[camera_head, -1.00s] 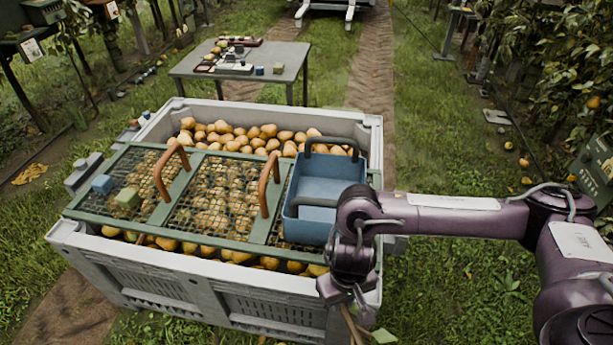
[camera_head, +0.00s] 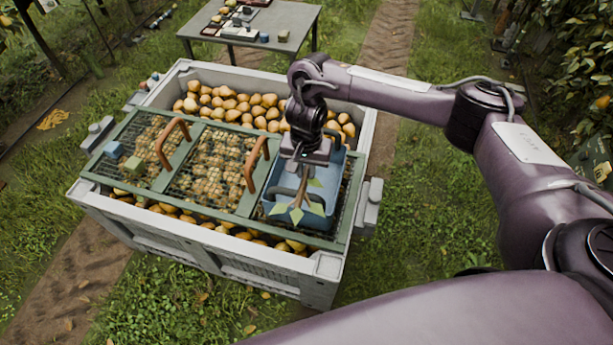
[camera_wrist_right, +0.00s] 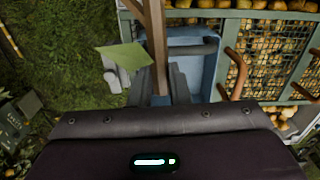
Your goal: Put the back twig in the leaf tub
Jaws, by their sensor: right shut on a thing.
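The twig (camera_head: 300,191), brown with green leaves, hangs from my right gripper (camera_head: 304,163), which is shut on it. The blue leaf tub (camera_head: 328,205) with a dark handle sits on the right part of the green mesh cover. In the head view the twig and gripper are over the tub, with leaves in front of its near part. In the right wrist view the twig (camera_wrist_right: 157,45) rises between the fingers with a leaf (camera_wrist_right: 123,56), and the tub (camera_wrist_right: 204,66) lies behind it. I cannot tell whether the twig touches the tub. My left gripper is not in view.
The mesh cover (camera_head: 154,195) with two orange-brown handles lies on a grey crate (camera_head: 203,258) full of pears. A blue block (camera_head: 113,150) and a green block (camera_head: 134,165) rest on its left part. A table (camera_head: 290,34) with small items stands behind.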

